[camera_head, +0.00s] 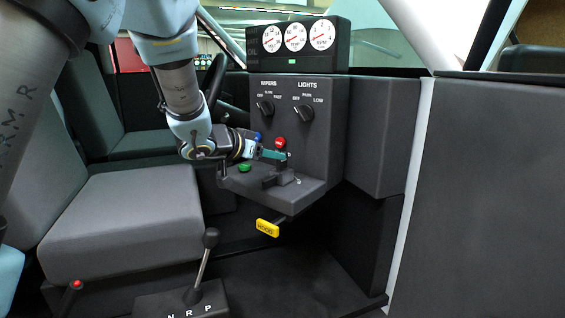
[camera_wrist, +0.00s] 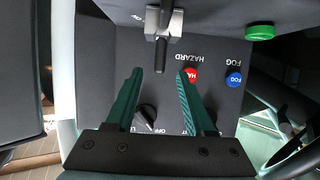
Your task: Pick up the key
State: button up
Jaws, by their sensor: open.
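My gripper (camera_head: 272,155) is open over the small shelf of the dashboard; its two green fingers also show in the wrist view (camera_wrist: 160,73). Nothing is seen held between them. A grey block with a dark stem (camera_wrist: 160,52) is at the top middle of the wrist view, and the stem's end lies in line with the gap between the fingertips. In the head view a dark block (camera_head: 277,180) sits on the shelf just below my gripper. I cannot tell a key clearly in either view; this block and stem may be it or hold it.
A red HAZARD button (camera_head: 280,143), a blue FOG button (camera_wrist: 234,79) and a green button (camera_head: 244,168) are close by. Wiper (camera_head: 265,108) and lights (camera_head: 304,113) knobs are above. A yellow HOOD handle (camera_head: 267,228) hangs below the shelf. A gear lever (camera_head: 205,255) stands in front.

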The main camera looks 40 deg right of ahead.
aim_at(282, 169)
jog(key=shift+f+p+x, duration=0.15)
jog(key=shift+p+x, duration=0.35)
jog(key=shift+x, duration=0.9)
jog(key=shift+f+p+x, duration=0.15)
jog(key=shift+p+x, duration=0.35)
jog(key=shift+x, duration=0.9)
jog(key=shift+a, duration=0.15)
jog(key=shift+s, duration=0.1)
grip_shut()
